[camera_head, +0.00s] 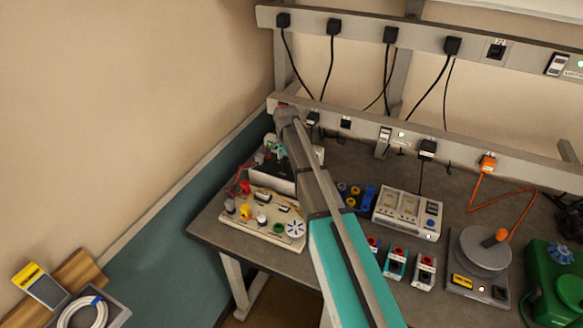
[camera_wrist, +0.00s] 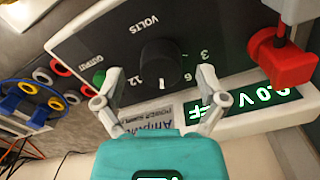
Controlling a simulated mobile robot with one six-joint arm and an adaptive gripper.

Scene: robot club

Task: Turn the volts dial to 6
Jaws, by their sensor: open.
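The volts dial (camera_wrist: 161,63) is a round black knob on a dark panel marked VOLTS, with 3, 6 and 12 around it. In the head view the power supply (camera_head: 268,178) stands at the back left of the bench, partly hidden by my arm.
A red block-like part (camera_wrist: 281,62) stands close at the right of the wrist view. A green socket (camera_wrist: 99,77) lies near the left finger. A board with coloured terminals (camera_head: 262,221) lies before the supply. A grey rail (camera_head: 365,127) runs behind.

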